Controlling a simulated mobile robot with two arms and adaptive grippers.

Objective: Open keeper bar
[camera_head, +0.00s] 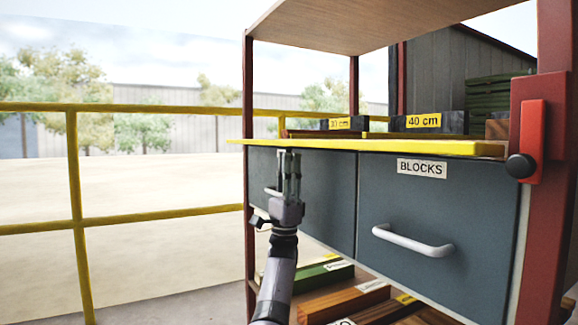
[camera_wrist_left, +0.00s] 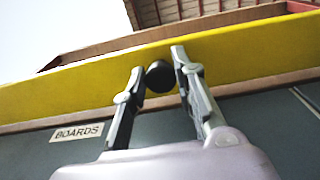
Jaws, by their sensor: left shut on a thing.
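The keeper bar (camera_head: 400,146) is a long yellow bar lying level across the front of the shelf, above two grey drawer fronts. Its left end reaches past the left red post, and its right end is near a red latch block (camera_head: 532,140) with a black knob (camera_head: 520,166). My left gripper (camera_head: 289,158) points up at the bar's left part. In the left wrist view the yellow bar (camera_wrist_left: 240,55) crosses behind the fingers, and a round black knob (camera_wrist_left: 160,76) on it sits between the fingertips, which are shut on it. My right gripper is not in view.
Blocks labelled 10 cm (camera_head: 340,124) and 40 cm (camera_head: 428,122) stand on the shelf behind the bar. The BLOCKS drawer (camera_head: 440,215) has a protruding white handle (camera_head: 412,242). Timber pieces (camera_head: 345,300) lie below. A yellow railing (camera_head: 150,220) runs at left.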

